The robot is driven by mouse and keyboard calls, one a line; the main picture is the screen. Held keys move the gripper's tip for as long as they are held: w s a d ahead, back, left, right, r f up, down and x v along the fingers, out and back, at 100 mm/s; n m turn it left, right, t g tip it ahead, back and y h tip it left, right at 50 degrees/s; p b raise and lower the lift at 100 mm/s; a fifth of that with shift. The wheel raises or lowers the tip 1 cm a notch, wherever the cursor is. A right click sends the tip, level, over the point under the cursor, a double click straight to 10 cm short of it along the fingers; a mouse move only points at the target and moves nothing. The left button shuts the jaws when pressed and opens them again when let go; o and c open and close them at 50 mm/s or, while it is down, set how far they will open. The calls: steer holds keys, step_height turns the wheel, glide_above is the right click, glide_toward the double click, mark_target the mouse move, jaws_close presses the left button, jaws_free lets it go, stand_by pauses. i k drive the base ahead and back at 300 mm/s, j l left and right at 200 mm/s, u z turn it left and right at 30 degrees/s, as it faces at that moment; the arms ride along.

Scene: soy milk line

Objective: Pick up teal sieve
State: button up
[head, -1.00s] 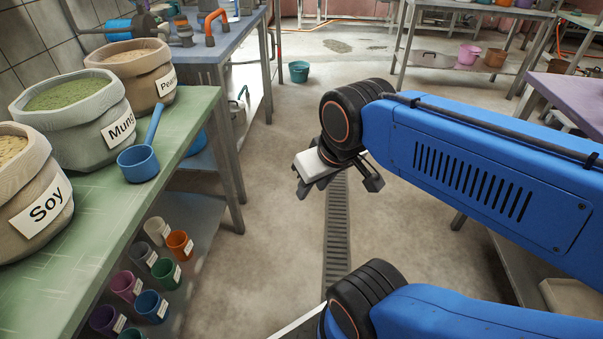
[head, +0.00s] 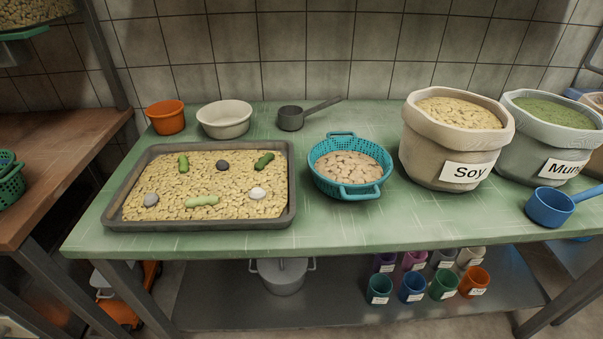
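The teal sieve (head: 347,190) stands upright on the green table (head: 300,238), a little right of the middle of the head view. It is a round perforated bowl with two loop handles, one at the back and one at the front. Pale beans fill it nearly to the rim. It sits between the grey tray and the Soy sack, apart from both. My gripper is not in view now.
A grey tray (head: 110,212) of soybeans, pods and stones lies left. An orange pot (head: 166,117), white bowl (head: 224,119) and grey ladle (head: 292,119) stand behind. The Soy sack (head: 440,160), Mung sack (head: 535,150) and blue scoop (head: 549,208) are right. Labelled cups stand below.

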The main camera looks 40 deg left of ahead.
mark_target(345, 167)
steer(key=u, duration=1.3)
